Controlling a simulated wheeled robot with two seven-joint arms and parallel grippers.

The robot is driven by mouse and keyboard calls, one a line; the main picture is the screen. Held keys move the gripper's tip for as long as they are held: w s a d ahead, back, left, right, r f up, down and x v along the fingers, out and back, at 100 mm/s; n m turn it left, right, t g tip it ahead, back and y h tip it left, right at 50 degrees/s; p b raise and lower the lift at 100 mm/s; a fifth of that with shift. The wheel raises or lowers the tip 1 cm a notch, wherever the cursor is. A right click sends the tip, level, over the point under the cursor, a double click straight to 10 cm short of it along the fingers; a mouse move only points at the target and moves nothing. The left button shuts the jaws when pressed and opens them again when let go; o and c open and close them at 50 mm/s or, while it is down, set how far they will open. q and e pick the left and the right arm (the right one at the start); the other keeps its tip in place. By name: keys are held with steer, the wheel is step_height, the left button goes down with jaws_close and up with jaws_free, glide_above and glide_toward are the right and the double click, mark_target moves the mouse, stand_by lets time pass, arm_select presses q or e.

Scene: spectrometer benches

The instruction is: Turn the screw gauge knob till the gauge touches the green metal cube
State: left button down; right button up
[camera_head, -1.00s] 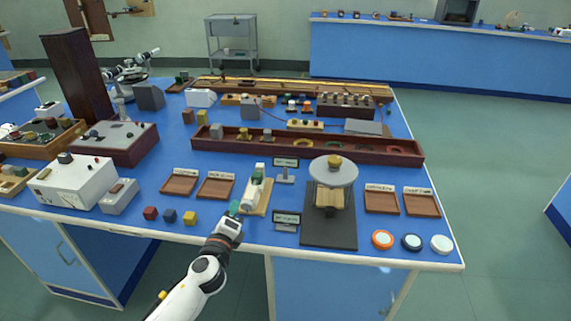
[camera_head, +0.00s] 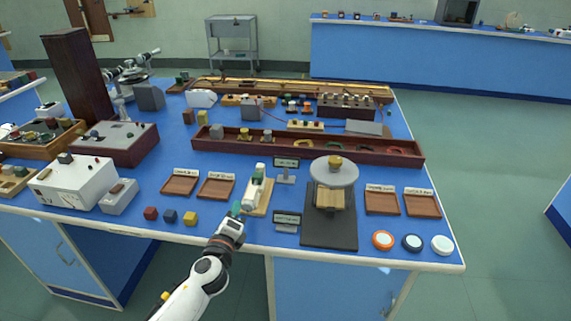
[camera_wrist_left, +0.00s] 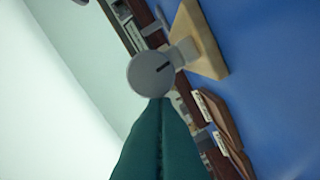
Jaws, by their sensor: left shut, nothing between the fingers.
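The screw gauge (camera_head: 252,195) is a small white and grey device on a pale wooden base near the front edge of the bench. A small green block (camera_head: 259,175) shows at its far end; I cannot tell whether the gauge touches it. My left gripper (camera_head: 237,209) is just left of the gauge's near end, its green fingers shut and empty. In the left wrist view, a round grey knob (camera_wrist_left: 150,74) with a dark slot is right at the fingertips (camera_wrist_left: 163,103). They overlap its lower edge; I cannot tell if they touch it. My right gripper is not in view.
A dark stand with a round plate (camera_head: 334,172) is to the right of the gauge. Small sign stands (camera_head: 287,219) are close by on its right. Wooden trays (camera_head: 216,187) lie to its left, and small cubes (camera_head: 190,218) sit near the front edge.

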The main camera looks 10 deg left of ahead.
arm_select(q)
steer(key=shift+s+d+f, duration=0.1)
steer(key=shift+d+f, duration=0.15)
steer(key=shift+d, duration=0.25)
stand_by(0.3)
steer(key=shift+d+r+p, duration=0.3)
steer(key=shift+r+p, duration=0.15)
steer(key=shift+r, duration=0.15)
stand_by(0.5)
steer(key=shift+a+r, duration=0.15)
steer(key=shift+r, duration=0.1)
steer(key=shift+s+a+p, duration=0.15)
steer(key=shift+s+p, duration=0.4)
steer(key=shift+s, duration=1.8)
steer(key=shift+s+a, duration=0.2)
steer(key=shift+s, duration=0.4)
